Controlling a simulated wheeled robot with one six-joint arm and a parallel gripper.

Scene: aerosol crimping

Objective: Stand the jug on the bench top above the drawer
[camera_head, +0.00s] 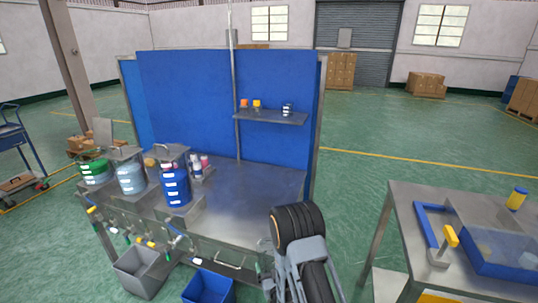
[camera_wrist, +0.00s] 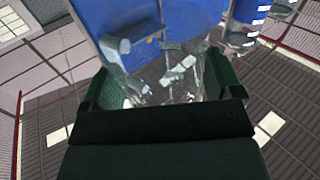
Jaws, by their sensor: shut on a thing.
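The jug (camera_wrist: 180,75) is clear and see-through. In the wrist view it sits between the two dark green fingers of my gripper (camera_wrist: 160,92), which is shut on it. Its outline is hard to make out against the blue and grey behind it. In the head view my arm stands at the bench's front right corner; the gripper and jug cannot be made out there. The steel bench top (camera_head: 255,185) has a bare stretch at its right. The drawer (camera_head: 228,264) with a bar handle is at the bench front, below that stretch.
A blue drum (camera_head: 175,187), a clear drum (camera_head: 131,179) and a green-topped drum (camera_head: 94,172) stand on the bench's left. A shelf (camera_head: 270,117) hangs on the blue back panel. Grey (camera_head: 140,271) and blue (camera_head: 207,288) bins are in front. Another table (camera_head: 405,205) stands right.

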